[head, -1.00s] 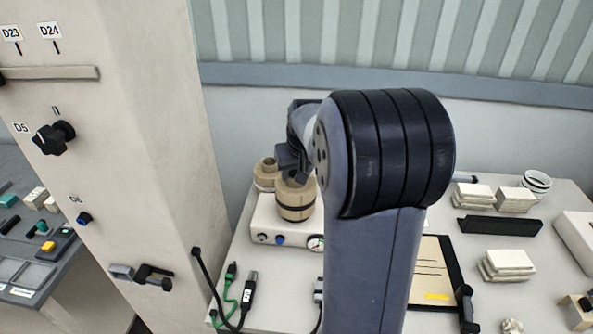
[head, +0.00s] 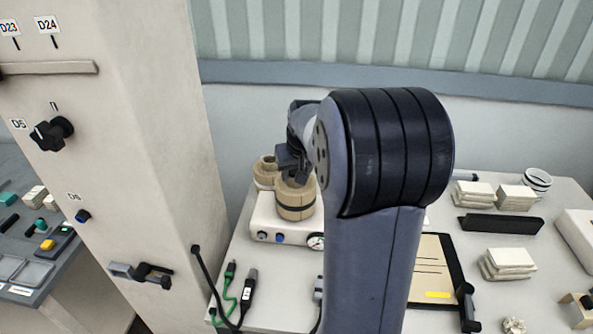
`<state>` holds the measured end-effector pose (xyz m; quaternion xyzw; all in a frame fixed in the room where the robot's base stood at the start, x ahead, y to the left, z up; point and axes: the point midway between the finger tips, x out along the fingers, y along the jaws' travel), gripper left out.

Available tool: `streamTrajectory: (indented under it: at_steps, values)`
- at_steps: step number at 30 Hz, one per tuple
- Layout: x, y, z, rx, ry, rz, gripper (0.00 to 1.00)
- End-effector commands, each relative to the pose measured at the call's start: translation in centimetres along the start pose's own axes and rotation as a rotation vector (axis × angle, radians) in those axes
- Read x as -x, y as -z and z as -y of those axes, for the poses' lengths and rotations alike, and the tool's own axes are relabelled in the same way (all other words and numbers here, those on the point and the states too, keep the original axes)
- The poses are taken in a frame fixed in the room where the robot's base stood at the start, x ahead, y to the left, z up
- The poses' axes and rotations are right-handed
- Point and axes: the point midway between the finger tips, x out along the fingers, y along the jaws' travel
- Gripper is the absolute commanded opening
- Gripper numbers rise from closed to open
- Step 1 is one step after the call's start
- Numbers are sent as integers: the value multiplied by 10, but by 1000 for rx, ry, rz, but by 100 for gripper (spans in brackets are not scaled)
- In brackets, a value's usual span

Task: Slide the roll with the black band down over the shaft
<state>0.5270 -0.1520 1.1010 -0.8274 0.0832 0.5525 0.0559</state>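The tan roll with the black band (head: 294,205) is upright over the white box-shaped unit (head: 268,226), near its right end. My gripper (head: 293,175) is directly above this roll, with its dark fingers at the roll's top. Whether the fingers are open or shut on the roll is too small and too covered to tell. The shaft is not visible; the roll and my arm hide that place. I cannot tell whether the roll rests on the unit.
A second tan roll (head: 265,170) stands just behind and left of the banded one. A beige cabinet column (head: 130,130) rises at left. Cables with a green and a black plug (head: 247,290) lie in front. A clipboard (head: 432,262) and white stacks (head: 507,263) lie at right.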

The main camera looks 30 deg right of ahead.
Motion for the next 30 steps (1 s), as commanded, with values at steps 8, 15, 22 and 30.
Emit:
streamTrajectory:
  at_steps: [8,15,22,30]
  values:
    - [0,0,0,0,0,-1,65]
    - [-1,-1,0,0,0,2,71]
    - [14,0,0,0,-1,-4,71]
    - [69,1,0,0,-1,-6,71]
